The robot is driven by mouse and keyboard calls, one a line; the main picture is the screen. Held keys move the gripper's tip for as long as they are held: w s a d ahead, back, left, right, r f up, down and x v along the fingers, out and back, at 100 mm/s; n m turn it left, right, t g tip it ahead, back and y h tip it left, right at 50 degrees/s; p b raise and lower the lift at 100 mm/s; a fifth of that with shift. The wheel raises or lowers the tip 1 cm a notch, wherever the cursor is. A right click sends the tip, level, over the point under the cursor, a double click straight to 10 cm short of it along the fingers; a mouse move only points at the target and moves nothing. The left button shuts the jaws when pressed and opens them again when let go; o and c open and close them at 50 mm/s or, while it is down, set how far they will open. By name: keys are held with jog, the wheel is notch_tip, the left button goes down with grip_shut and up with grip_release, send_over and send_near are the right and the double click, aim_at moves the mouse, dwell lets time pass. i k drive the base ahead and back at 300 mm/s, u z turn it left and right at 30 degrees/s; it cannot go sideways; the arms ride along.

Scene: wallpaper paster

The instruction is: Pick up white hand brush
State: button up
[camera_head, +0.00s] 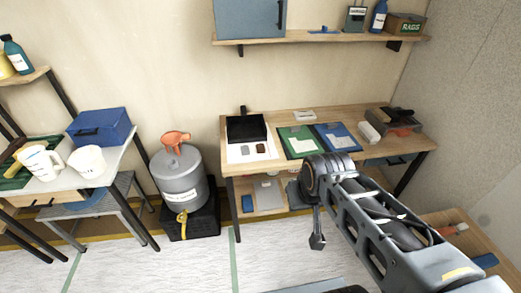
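My arm reaches in from the lower right. My gripper (317,240) hangs at its end, in front of the wooden workbench (350,113) and over the pale floor. Nothing shows in it, but its fingers are too small and dark to tell apart. I cannot tell for sure which thing is the white hand brush. A small white object (304,115) lies at the back of the bench. My gripper is apart from both.
Green (294,142) and blue (336,136) packs lie on the bench. A grey canister (178,175) stands left of it. The left table holds a white jug (41,162) and a blue box (101,127). A low wooden surface (487,247) is at lower right. The floor between is clear.

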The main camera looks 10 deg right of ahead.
aim_at(368, 132)
jog(key=z, duration=0.75)
jog(key=i, duration=0.65)
jog(key=z, duration=0.6)
jog(key=i, duration=1)
jog(key=u, duration=0.55)
